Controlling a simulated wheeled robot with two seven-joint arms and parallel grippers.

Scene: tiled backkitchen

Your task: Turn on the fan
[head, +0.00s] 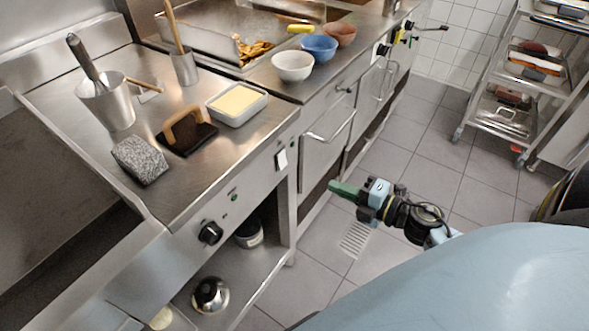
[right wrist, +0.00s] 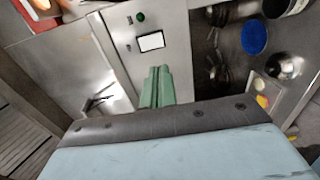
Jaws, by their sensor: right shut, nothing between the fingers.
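No fan can be made out in either view. A white rocker switch (head: 281,159) sits on the steel counter's front panel. In the right wrist view the white switch (right wrist: 151,41) is just beyond the fingertips, beside a small green button (right wrist: 140,16). My right gripper (head: 332,186) has green fingers, shut and empty. It is to the right of the switch and lower in the head view, apart from the panel. Its fingers (right wrist: 159,70) point toward the panel in the right wrist view. My left gripper is not in view.
A black knob (head: 210,232) is on the same front panel. The counter holds a butter tray (head: 237,103), a grey stone block (head: 140,160) and a metal pot (head: 107,104). A wheeled rack (head: 515,90) stands at the back right. The tiled floor between is clear.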

